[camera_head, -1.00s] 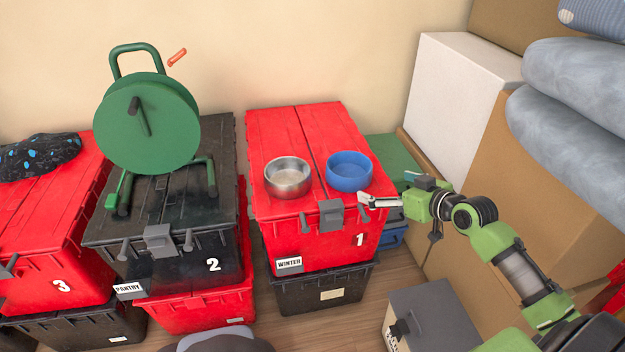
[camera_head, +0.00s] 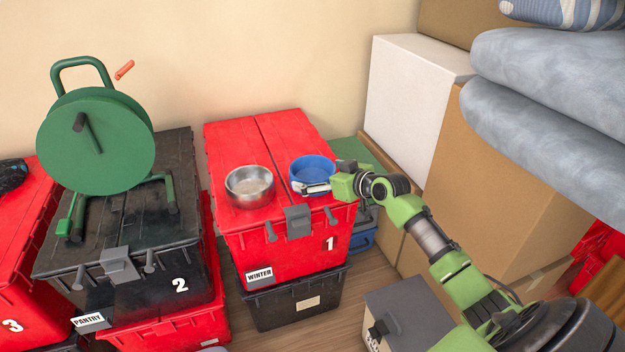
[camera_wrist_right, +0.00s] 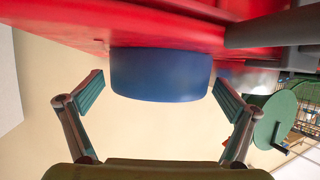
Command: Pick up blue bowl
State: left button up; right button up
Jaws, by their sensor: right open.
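The blue bowl (camera_head: 313,168) sits upright on the right side of the red lid of tote 1 (camera_head: 262,132). My right gripper (camera_head: 318,188) is at the near right side of the bowl and hides part of its front wall in the head view. In the right wrist view, which looks upside down, the bowl (camera_wrist_right: 160,75) is straight ahead, between the two spread fingers of the right gripper (camera_wrist_right: 156,92). The fingers are open and I cannot tell whether they touch the bowl. My left gripper is not in view.
A metal bowl (camera_head: 250,187) stands close to the left of the blue one. A green cable reel (camera_head: 97,140) stands on black tote 2 (camera_head: 120,225). Cardboard boxes (camera_head: 510,180) and a white box (camera_head: 412,95) line the right. A grey box (camera_head: 410,310) is on the floor.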

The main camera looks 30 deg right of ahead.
aim_at(312, 174)
jog(key=shift+x, duration=1.4)
jog(key=shift+r, duration=0.1)
jog(key=c, duration=1.2)
jog(key=shift+r, duration=0.1)
